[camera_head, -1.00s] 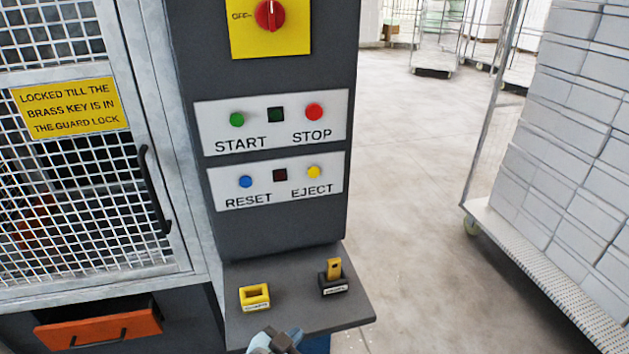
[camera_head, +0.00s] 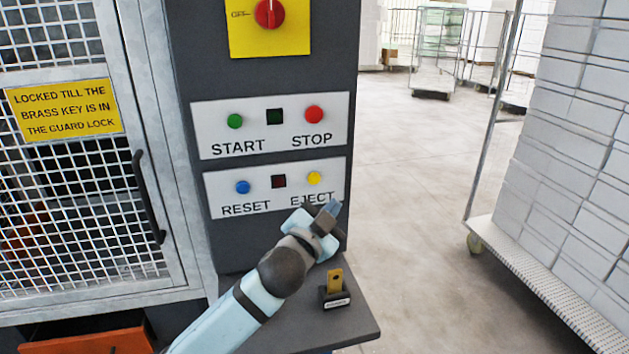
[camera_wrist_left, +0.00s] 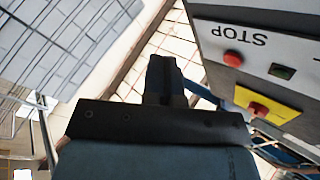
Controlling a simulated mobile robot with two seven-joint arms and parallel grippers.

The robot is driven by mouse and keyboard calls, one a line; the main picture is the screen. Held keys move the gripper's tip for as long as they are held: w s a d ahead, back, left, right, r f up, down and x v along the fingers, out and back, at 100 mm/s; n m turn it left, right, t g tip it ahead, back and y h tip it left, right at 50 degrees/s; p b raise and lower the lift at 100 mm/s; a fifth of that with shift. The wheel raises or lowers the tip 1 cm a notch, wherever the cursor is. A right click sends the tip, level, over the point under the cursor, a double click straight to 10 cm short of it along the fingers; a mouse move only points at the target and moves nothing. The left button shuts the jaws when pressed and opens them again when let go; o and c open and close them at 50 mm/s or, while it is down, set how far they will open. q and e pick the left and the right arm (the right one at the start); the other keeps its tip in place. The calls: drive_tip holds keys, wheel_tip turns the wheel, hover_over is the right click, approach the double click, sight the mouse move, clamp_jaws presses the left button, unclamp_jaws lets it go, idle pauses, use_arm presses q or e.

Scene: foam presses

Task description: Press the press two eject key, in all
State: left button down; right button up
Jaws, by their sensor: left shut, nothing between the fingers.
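The yellow eject key (camera_head: 314,178) is a round button on the lower white panel (camera_head: 262,190), above the word EJECT. My right gripper is not in view.
The blue RESET key (camera_head: 243,187) and a dark square lamp (camera_head: 279,181) share the panel. Above are the green START (camera_head: 235,121) and red STOP (camera_head: 314,113) keys. A black holder (camera_head: 335,298) with a brass-coloured piece stands on the shelf. A loaded cart (camera_head: 550,270) is at right.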

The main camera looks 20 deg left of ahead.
sight(314, 179)
use_arm(q)
drive_tip(key=w+a, duration=0.5)
drive_tip(key=w, duration=0.2)
drive_tip(key=shift+w+b, duration=0.2)
drive_tip(key=shift+b, duration=0.15)
idle(0.7)
idle(0.8)
drive_tip(key=shift+w, duration=0.1)
idle(0.4)
drive_tip(key=shift+w+a, duration=0.2)
